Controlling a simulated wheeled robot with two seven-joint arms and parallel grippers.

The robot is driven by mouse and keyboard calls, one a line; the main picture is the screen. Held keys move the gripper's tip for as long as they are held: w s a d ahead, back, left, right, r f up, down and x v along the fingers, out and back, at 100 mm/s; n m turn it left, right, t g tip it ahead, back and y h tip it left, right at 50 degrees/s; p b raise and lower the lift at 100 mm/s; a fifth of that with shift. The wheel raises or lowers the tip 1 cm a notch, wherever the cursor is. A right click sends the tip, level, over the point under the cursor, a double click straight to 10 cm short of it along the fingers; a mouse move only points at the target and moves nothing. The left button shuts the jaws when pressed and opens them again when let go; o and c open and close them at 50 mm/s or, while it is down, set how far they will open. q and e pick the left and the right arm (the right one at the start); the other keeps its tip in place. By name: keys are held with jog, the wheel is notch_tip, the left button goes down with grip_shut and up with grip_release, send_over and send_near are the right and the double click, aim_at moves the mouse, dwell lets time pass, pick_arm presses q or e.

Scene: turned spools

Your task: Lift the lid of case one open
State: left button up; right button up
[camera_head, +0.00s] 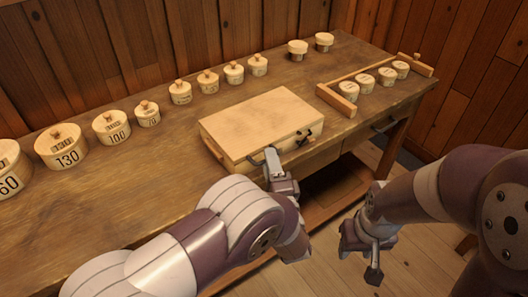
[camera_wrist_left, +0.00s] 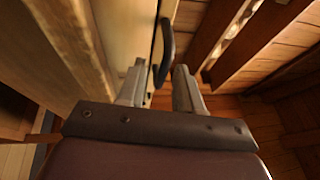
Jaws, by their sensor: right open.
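The wooden case (camera_head: 262,118) lies on the workbench with its lid shut. Its front carries dark metal fittings (camera_head: 303,138) toward the right and a dark handle (camera_head: 254,160) toward the left. My left gripper (camera_head: 273,160) is at the case's front, beside that handle. In the left wrist view the left gripper (camera_wrist_left: 160,82) has its fingers apart, and a black curved handle (camera_wrist_left: 166,50) shows between and beyond the tips; I cannot tell whether they touch it. My right gripper (camera_head: 372,262) is open and empty, low in front of the bench, away from the case.
Lidded round wooden boxes with numbers, such as the one marked 130 (camera_head: 67,147), line the bench's back left. A wooden rack (camera_head: 338,100) with several round discs stands at the right. Two small round boxes (camera_head: 298,50) stand behind. The bench top (camera_head: 150,190) left of the case is clear.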

pick_arm(q)
jog(key=shift+r, duration=0.1)
grip_shut()
dwell(1.4)
